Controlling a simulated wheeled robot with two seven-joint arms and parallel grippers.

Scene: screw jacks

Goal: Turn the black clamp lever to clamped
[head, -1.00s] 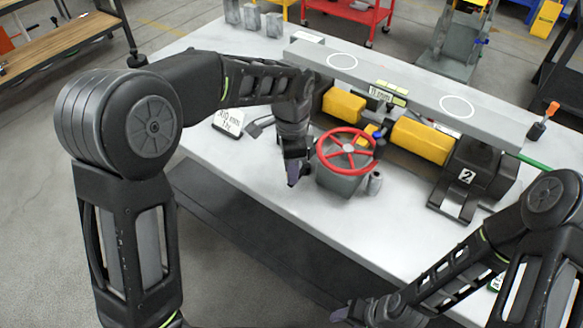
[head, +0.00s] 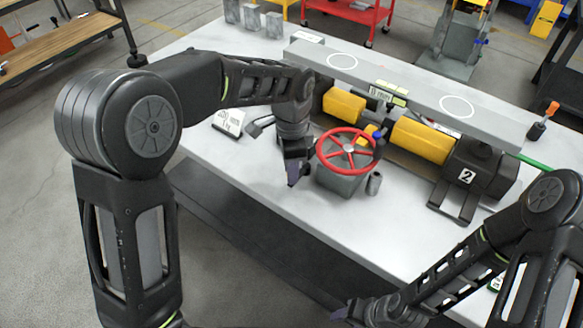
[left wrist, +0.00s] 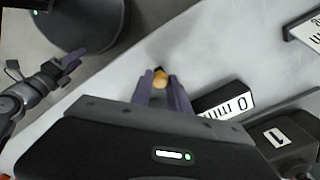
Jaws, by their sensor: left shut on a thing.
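My left gripper (head: 292,175) is low at the left of the red handwheel (head: 346,151) in the head view. In the left wrist view its purple fingers (left wrist: 161,90) are shut around a small orange knob (left wrist: 160,80) with a black part at its tip. I take this to be the clamp lever's end; the rest of the lever is hidden, and the head view does not show it. The handwheel sits on a grey block (head: 340,183). My right gripper (head: 345,312) is apart, near the lower edge of the head view; its finger gap is unclear.
A grey beam (head: 400,88) with two white circles lies over yellow jack bodies (head: 422,140). A black jack base marked 2 (head: 467,176) stands at the right. A white sign (head: 229,121) stands at the left.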

